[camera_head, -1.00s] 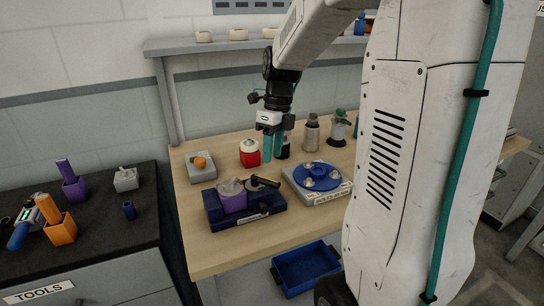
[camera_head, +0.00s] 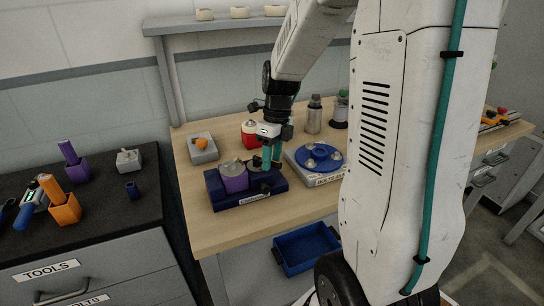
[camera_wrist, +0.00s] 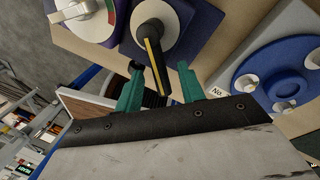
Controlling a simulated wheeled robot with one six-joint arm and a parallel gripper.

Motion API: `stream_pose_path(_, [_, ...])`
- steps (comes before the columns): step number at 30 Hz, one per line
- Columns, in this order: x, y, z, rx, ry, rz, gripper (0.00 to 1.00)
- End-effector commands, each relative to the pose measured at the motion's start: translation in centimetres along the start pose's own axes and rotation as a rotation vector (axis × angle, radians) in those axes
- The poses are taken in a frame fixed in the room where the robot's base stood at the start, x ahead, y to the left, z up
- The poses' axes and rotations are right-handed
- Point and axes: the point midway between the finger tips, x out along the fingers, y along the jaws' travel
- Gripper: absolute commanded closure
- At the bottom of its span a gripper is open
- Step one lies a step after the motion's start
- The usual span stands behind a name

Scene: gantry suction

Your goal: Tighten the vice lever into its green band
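The vice has a dark blue base (camera_head: 282,186) with a purple block (camera_head: 234,180), on the wooden bench. Its black lever with a yellow stripe (camera_wrist: 153,50) shows in the wrist view and points toward my gripper. My gripper (camera_wrist: 160,72) is open, its two teal fingers on either side of the lever's end. I cannot tell whether either finger touches it. In the head view my gripper (camera_head: 271,160) is over the right part of the vice and hides the lever. A pale dial with green and red parts (camera_wrist: 82,10) is partly visible in the wrist view.
A blue turntable (camera_head: 319,157) on a grey base stands close to the right of the vice. A red canister (camera_head: 249,138) is behind it, and a grey block with an orange knob (camera_head: 201,148) is behind left. The bench's front edge is close to the vice.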

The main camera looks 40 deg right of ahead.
Motion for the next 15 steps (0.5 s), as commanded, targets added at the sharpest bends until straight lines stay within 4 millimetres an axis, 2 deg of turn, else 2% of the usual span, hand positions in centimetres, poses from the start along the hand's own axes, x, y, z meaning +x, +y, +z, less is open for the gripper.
stream_pose_path(5, [0.02,-0.01,0.00,0.000,0.000,0.000,0.61])
stream_pose_path(6, [0.01,-0.01,0.00,0.000,0.000,0.000,0.67])
stream_pose_path(9, [0.00,-0.01,0.00,0.000,0.000,0.000,0.94])
stream_pose_path(10, [0.00,-0.01,0.00,0.000,0.000,0.000,1.00])
stream_pose_path(15, [0.00,0.09,-0.01,0.017,-0.004,0.000,1.00])
